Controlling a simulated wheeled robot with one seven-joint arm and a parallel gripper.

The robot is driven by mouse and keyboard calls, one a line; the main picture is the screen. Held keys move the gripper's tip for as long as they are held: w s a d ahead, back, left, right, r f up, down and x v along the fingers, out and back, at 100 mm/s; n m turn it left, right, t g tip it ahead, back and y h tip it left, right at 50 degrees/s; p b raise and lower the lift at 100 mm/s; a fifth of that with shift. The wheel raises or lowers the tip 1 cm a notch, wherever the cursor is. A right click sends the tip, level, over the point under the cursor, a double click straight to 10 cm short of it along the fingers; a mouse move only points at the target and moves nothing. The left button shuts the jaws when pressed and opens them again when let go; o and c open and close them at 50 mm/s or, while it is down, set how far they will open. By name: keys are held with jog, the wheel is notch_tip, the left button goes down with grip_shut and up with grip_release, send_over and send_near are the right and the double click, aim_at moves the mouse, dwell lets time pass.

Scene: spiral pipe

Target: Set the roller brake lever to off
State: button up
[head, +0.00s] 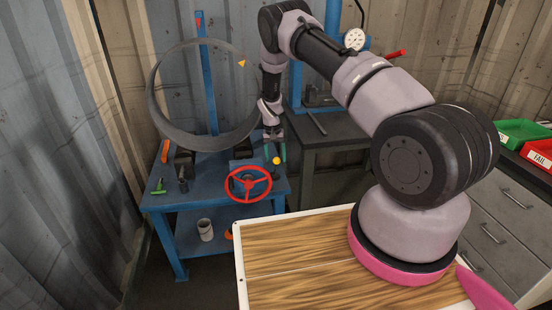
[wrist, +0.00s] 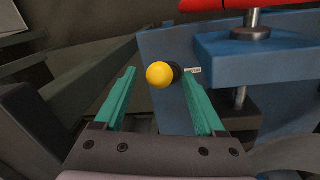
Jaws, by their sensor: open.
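The roller brake lever shows as a yellow ball knob (head: 277,160) on the blue bench's right side, near the red handwheel. In the wrist view the yellow knob (wrist: 160,75) lies between and just beyond the tips of my gripper (wrist: 158,85), with a dark part behind it. A small white label (wrist: 193,71) sits beside the knob, too small to read. My gripper also shows in the head view (head: 275,148), pointing down just above the knob. The teal fingers are apart with nothing gripped. I cannot tell if a finger touches the knob. The lever's shaft is mostly hidden.
The red handwheel (head: 248,185) stands at the front of the blue bench (head: 165,200). A large grey ring (head: 160,105) rises over the bench. Hand tools lie at its left. A dark workbench (head: 340,130) stands to the right. In the wrist view a blue block (wrist: 255,55) is close at right.

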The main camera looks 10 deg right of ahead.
jog(key=shift+f, duration=0.2)
jog(key=shift+c, duration=0.4)
grip_shut()
dwell(1.0)
